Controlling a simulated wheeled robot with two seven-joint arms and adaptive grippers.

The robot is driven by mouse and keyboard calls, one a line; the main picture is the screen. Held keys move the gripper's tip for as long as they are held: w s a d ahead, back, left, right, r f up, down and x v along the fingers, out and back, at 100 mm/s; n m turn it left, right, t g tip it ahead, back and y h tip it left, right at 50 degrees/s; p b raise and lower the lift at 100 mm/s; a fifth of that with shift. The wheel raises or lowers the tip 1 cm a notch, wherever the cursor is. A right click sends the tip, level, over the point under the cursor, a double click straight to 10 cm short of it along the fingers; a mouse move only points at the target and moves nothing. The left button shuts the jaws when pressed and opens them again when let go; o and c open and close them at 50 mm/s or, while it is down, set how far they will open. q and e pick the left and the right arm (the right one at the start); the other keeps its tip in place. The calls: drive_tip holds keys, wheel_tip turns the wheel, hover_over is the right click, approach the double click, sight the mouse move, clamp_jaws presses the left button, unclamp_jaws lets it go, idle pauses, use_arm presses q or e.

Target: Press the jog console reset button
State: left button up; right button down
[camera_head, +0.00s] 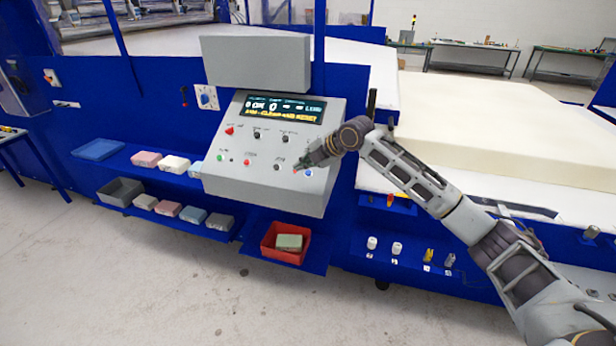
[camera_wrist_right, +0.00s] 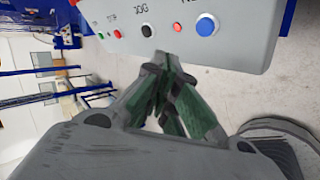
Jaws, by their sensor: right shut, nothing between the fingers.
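The grey jog console (camera_head: 262,186) stands on the blue machine front with a sloped panel of buttons and knobs. A blue button (camera_head: 308,173) sits at the right end of its lower row. In the right wrist view the blue button (camera_wrist_right: 206,25) has a pale ring, and a small red light (camera_wrist_right: 177,27) is beside it. The label above the blue button is cut off. My right gripper (camera_head: 301,163) is shut and empty close to the panel, near the blue button. In the wrist view its fingertips (camera_wrist_right: 168,60) lie below the red light; contact cannot be told. My left gripper is not in view.
A grey box (camera_head: 256,62) is above the console. Blue shelves with foam blocks (camera_head: 171,209) are at the left. A red bin (camera_head: 285,258) with a green block is below. A large foam slab (camera_head: 490,110) lies behind my right arm.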

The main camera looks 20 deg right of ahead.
drive_tip(key=shift+w+d+f+b, duration=0.25)
drive_tip(key=shift+f+b, duration=0.2)
drive_tip(key=shift+f, duration=0.15)
drive_tip(key=shift+w+d+f+b, duration=0.1)
drive_tip(key=shift+w+f+b, duration=0.15)
drive_tip(key=shift+f+b, duration=0.25)
drive_tip(key=shift+w+d+f, duration=0.2)
drive_tip(key=shift+w+f, duration=0.1)
drive_tip(key=shift+f, duration=0.25)
drive_tip(key=shift+w+d+f, duration=0.15)
drive_tip(key=shift+w+f, duration=0.15)
drive_tip(key=shift+f, duration=0.2)
drive_tip(key=shift+w+d+f, duration=0.15)
drive_tip(key=shift+f, duration=0.25)
drive_tip(key=shift+w+d+f, duration=0.1)
drive_tip(key=shift+w+f, duration=0.05)
drive_tip(key=shift+f, duration=0.2)
idle(1.8)
drive_tip(key=shift+r, duration=0.2)
drive_tip(key=shift+s+a+r+p, duration=0.25)
drive_tip(key=shift+s+r+p, duration=0.1)
drive_tip(key=shift+r+p, duration=0.3)
drive_tip(key=r+p, duration=0.1)
drive_tip(key=s+a+r+p, duration=0.1)
drive_tip(key=s+r+p, duration=0.1)
drive_tip(key=r+p, duration=0.1)
drive_tip(key=shift+a+r, duration=0.1)
drive_tip(key=shift+a, duration=0.1)
idle(0.6)
